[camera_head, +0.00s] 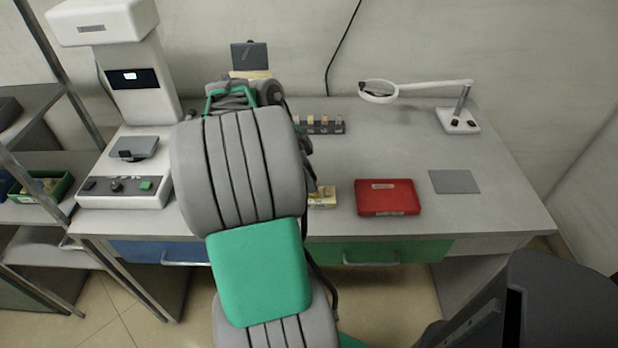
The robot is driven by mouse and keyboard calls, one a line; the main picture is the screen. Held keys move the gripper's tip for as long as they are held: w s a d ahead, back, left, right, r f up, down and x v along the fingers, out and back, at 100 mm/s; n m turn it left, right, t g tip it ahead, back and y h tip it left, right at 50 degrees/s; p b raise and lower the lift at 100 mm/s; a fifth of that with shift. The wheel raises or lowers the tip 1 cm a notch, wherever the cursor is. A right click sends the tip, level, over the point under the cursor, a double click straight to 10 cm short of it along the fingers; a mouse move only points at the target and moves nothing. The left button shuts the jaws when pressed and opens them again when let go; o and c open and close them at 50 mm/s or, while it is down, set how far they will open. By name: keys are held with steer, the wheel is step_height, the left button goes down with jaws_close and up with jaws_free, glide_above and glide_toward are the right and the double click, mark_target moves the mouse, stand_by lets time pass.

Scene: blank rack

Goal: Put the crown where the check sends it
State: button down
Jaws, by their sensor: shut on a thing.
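My grey and green arm rises through the middle of the head view and covers much of the bench behind it. The end of my arm, with my gripper (250,93), shows only in part above the big grey joint. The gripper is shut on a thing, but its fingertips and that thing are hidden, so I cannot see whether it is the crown. A machine (140,90) with a small lit screen, a grey plate and a green button stands at the left of the bench. A dark rack (325,126) with several small tan pieces stands at the back.
A red case (387,197) and a grey mat (454,181) lie on the right of the bench. A tan box (322,197) is partly behind my arm. A magnifier lamp (460,119) stands at the back right. Metal shelves (37,205) are at the left. The bench's right middle is clear.

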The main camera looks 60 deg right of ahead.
steer(key=shift+f+b, duration=0.85)
steer(key=shift+f, duration=0.2)
steer(key=c, duration=1.1)
jaws_free()
steer(key=shift+c, duration=0.2)
steer(key=p+v, duration=0.2)
steer(key=v, duration=0.6)
